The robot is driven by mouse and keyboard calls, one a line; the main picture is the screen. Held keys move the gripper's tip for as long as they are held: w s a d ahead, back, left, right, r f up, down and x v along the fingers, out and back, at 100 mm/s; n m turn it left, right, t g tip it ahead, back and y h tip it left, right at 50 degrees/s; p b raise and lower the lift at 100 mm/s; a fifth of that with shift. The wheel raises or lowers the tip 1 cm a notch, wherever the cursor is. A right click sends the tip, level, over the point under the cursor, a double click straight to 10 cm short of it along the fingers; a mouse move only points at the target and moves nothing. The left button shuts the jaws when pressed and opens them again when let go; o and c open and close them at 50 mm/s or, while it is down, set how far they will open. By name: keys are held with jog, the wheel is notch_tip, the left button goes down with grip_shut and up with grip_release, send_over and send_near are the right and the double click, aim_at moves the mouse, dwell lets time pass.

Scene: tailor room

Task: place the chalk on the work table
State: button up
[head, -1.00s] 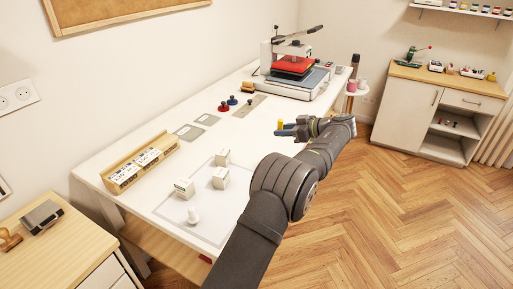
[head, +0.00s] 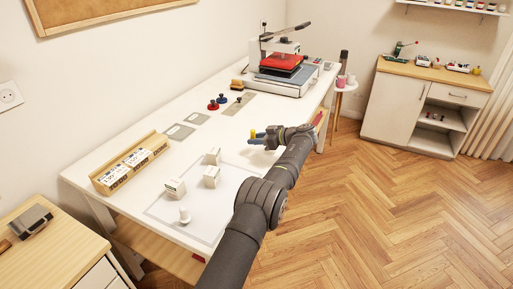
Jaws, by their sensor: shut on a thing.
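The arm reaches in from the bottom, and the gripper shows over the right side of the white work table (head: 165,155). It appears above the tabletop; I cannot tell the exact height of the gap. The fingers hide part of the chalk.
A red-and-grey press (head: 281,76) stands at the far end. Bare tabletop lies left of the gripper.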

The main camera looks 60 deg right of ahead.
aim_at(257, 153)
jog(key=shift+f, duration=1.95)
jog(key=shift+f, duration=0.15)
jog(key=o, duration=1)
jog(key=v, duration=1.2)
jog(key=shift+w, duration=0.1)
